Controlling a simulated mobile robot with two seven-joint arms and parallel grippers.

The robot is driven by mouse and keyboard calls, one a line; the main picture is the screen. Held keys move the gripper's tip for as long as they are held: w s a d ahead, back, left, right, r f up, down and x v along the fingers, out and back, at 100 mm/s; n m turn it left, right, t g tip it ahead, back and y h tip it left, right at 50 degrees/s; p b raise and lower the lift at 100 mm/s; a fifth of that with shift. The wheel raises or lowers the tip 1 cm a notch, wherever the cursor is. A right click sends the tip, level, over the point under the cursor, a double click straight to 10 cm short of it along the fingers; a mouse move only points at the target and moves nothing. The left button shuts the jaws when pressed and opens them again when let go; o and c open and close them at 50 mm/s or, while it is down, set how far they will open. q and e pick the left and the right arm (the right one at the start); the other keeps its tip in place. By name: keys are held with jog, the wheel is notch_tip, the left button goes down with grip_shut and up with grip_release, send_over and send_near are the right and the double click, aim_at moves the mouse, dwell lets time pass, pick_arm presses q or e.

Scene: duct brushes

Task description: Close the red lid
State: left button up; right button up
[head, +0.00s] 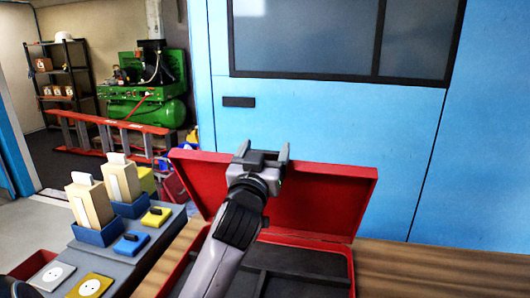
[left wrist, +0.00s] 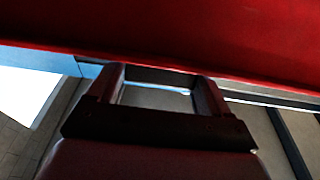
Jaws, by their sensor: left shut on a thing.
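The red lid (head: 325,200) stands raised and tilted back at the rear of the red case (head: 352,268), whose dark inside shows. My left gripper (head: 263,154) is at the lid's upper edge, with its arm crossing in front of the lid and the open case. It is shut on the lid, though the exact contact is hard to see. In the left wrist view the fingers (left wrist: 160,90) reach toward the lid's red surface (left wrist: 180,30), which fills the top. My right gripper is not in view.
The case is on a wooden table (head: 450,278) with bare room at the right. At the left, a grey stand (head: 155,240) holds blue trays with beige blocks, a yellow and a blue piece, and socket plates. A blue wall (head: 330,120) rises behind.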

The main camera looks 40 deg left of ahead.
pick_arm(q)
jog(key=o, duration=1.4)
jog(key=shift+s+d, duration=0.15)
jog(key=shift+s, duration=0.05)
jog(key=shift+b+v, duration=0.3)
jog(key=shift+v, duration=3)
jog(key=shift+s, duration=0.1)
